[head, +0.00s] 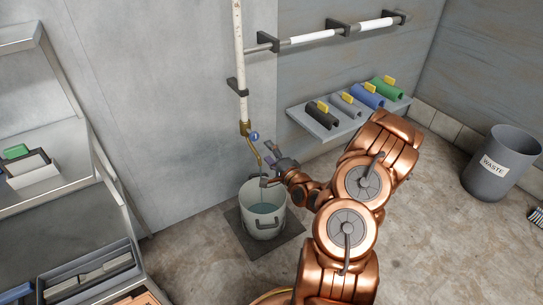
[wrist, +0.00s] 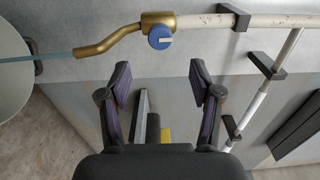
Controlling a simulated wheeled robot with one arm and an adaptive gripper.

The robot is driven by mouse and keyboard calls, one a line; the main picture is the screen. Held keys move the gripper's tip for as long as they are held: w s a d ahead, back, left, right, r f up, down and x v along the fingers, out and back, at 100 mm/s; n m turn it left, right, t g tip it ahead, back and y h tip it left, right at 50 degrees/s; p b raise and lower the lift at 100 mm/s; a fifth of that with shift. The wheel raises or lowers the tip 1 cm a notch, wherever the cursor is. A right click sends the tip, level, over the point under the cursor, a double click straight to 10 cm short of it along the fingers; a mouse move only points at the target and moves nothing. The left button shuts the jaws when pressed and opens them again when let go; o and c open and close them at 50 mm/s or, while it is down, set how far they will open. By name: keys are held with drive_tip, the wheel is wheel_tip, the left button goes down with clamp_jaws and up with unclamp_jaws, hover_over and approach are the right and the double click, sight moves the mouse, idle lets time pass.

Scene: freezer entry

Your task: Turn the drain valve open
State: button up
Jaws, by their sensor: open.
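The drain valve has a brass body (head: 244,127) at the lower end of a white vertical pipe, with a round blue knob (head: 253,136) on it. In the wrist view the blue knob (wrist: 160,38) carries a pale line lying roughly along the pipe. The brass spout (wrist: 105,42) bends away from the body. A pale blue stream (wrist: 50,56) runs from its mouth toward the bucket (head: 262,226), which holds water. My gripper (wrist: 161,82) is open and empty; its fingertips point at the knob, apart from it, one to either side.
The bucket stands on a dark floor mat (head: 283,246). A shelf (head: 318,122) with several coloured clamp-like pieces is right of the valve. A horizontal pipe (head: 316,37) runs above. A grey waste bin (head: 497,170) stands far right. A rack (head: 90,270) is at lower left.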

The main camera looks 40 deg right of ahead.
drive_tip(key=shift+s, duration=0.6)
drive_tip(key=shift+a, duration=0.1)
drive_tip(key=w+a+r+n+g+y+p, duration=0.2)
drive_tip(key=a+r+n+g+y+p, duration=0.1)
drive_tip(key=a+r+n+g+p, duration=0.4)
drive_tip(key=s+a+r+n+g+h+p, duration=0.1)
drive_tip(key=s+a+r+n+g+p, duration=0.15)
drive_tip(key=r+p, duration=0.3)
drive_tip(key=s+a+r+n+g+p, duration=0.2)
drive_tip(key=s+r+n+p, duration=0.15)
drive_tip(key=r, duration=0.25)
drive_tip(key=s+a+r+n+g+p, duration=0.2)
drive_tip(key=s+a+r+p, duration=0.3)
drive_tip(key=s+r, duration=0.5)
drive_tip(key=s+a+r+n+g+p, duration=0.2)
drive_tip(key=s+a+r+p, duration=0.3)
drive_tip(key=s+r, duration=0.5)
drive_tip(key=s+a+r+n+g+p, duration=0.2)
drive_tip(key=s+a+r+g+p, duration=0.2)
drive_tip(key=s+r, duration=0.6)
drive_tip(key=s+a+p, duration=0.1)
drive_tip(key=s+p, duration=0.1)
drive_tip(key=shift+a+r+p, duration=0.2)
drive_tip(key=shift+a+p, duration=0.1)
drive_tip(key=shift+a, duration=0.1)
